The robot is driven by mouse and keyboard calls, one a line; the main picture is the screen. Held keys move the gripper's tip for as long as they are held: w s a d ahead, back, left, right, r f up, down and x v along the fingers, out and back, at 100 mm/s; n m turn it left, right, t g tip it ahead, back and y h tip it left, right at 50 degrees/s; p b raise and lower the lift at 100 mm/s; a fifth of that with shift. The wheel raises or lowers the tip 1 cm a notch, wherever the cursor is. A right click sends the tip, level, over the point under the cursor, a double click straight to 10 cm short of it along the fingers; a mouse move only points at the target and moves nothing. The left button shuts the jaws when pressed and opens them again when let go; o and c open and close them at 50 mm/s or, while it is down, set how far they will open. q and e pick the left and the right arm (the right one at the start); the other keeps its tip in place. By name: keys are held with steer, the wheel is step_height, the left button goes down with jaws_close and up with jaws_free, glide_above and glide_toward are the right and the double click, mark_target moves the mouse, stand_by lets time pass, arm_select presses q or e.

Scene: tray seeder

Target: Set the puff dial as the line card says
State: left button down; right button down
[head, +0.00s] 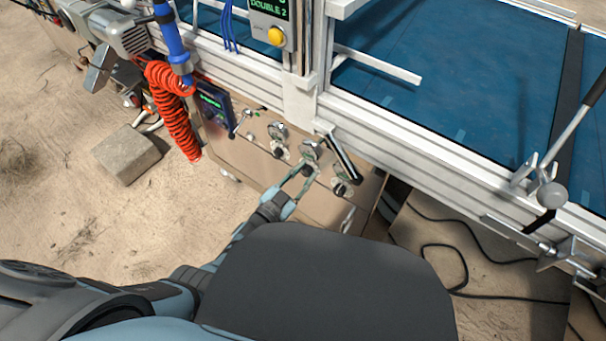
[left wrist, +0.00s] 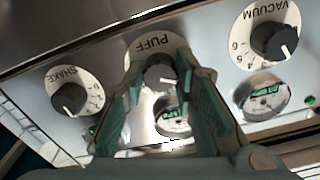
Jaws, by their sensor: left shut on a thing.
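The puff dial (left wrist: 152,45) has a pale round plate lettered PUFF, upside down in the left wrist view. My left gripper (left wrist: 160,78) has its two green-padded fingers shut on either side of the dial's knob, and they hide much of it and of its scale. I cannot read its setting. In the head view my left gripper (head: 311,171) reaches the middle knob of the control panel (head: 255,165). A line card cannot be made out for certain; a grey box (head: 271,24) at the top shows green text reading "DOUBLE 2". My right gripper is not in view.
The shake dial (left wrist: 70,97) and vacuum dial (left wrist: 275,42) flank the puff dial closely. Round gauges (head: 278,131) sit above the knobs. A black-and-silver handle (head: 341,158) juts out near the right knob. A red coiled hose (head: 174,120) hangs left of the panel.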

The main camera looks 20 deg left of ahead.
arm_select(q)
steer(key=shift+f, duration=0.1)
steer(key=c, duration=1.3)
jaws_free()
steer(key=shift+s, duration=0.1)
steer(key=v, duration=1.1)
steer(key=shift+s, duration=0.4)
steer(key=shift+a, duration=0.1)
